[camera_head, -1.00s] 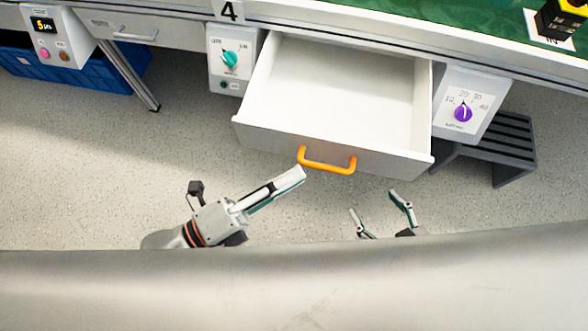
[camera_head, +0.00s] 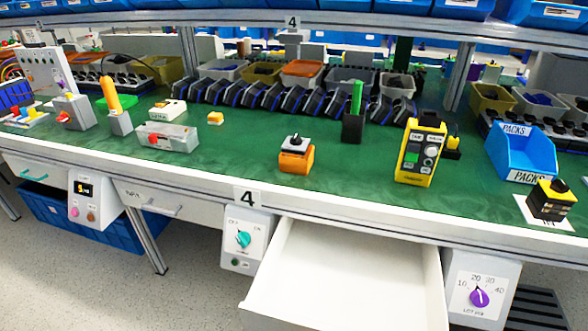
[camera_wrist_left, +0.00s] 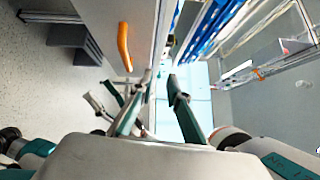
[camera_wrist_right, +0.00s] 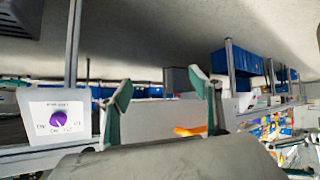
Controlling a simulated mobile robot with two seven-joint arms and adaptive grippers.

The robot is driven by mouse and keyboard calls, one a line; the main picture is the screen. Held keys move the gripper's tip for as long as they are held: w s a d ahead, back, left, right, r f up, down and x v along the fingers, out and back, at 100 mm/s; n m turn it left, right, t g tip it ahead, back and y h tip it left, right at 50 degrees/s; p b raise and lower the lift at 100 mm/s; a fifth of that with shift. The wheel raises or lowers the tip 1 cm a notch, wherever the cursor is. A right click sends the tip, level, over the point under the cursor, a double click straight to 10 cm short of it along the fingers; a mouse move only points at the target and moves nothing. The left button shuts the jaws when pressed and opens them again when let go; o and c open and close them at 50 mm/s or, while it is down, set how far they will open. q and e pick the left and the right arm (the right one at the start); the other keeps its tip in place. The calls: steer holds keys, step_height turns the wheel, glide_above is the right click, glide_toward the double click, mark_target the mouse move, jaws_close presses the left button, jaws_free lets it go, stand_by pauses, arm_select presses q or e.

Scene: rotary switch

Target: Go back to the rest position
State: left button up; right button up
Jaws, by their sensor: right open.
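Neither gripper shows in the head view. In the left wrist view my left gripper (camera_wrist_left: 161,80) has its two fingertips a small gap apart, with nothing seen between them. In the right wrist view my right gripper (camera_wrist_right: 160,84) is wide open and empty. The white drawer (camera_head: 345,275) stands pulled out below the bench; its front is cut off in the head view. Its orange handle (camera_wrist_left: 125,46) shows in the left wrist view, apart from my left fingers. The handle also shows behind my right fingers in the right wrist view (camera_wrist_right: 188,131).
A teal rotary knob (camera_head: 243,240) is left of the drawer and a purple one (camera_head: 479,297) right of it. The green bench top (camera_head: 230,170) carries several devices and bins. A dark step (camera_head: 538,308) stands on the floor at the right.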

arm_select(q)
step_height(320, 180, up, 5)
steer(key=w+p, duration=0.1)
steer(key=p, duration=0.1)
steer(key=w+a+f+n+t+y, duration=0.35)
steer(key=a+f+n+y, duration=0.75)
steer(key=n, duration=0.8)
steer(key=s+a+f+n+g+y, duration=0.2)
steer(key=s+a+f+n+y, duration=0.1)
steer(key=s+a+f+n, duration=0.5)
steer(key=r+p, duration=0.3)
steer(key=p, duration=0.3)
steer(key=a+r+p, duration=0.1)
steer(key=r+p, duration=0.1)
steer(key=p, duration=0.4)
steer(key=shift+s+a+r+p, duration=0.1)
steer(key=shift+a+r+p, duration=0.05)
steer(key=shift+r+p, duration=0.2)
arm_select(e)
step_height(320, 180, up, 7)
steer(key=s, duration=0.1)
steer(key=shift+f+m, duration=0.2)
steer(key=shift+m, duration=0.2)
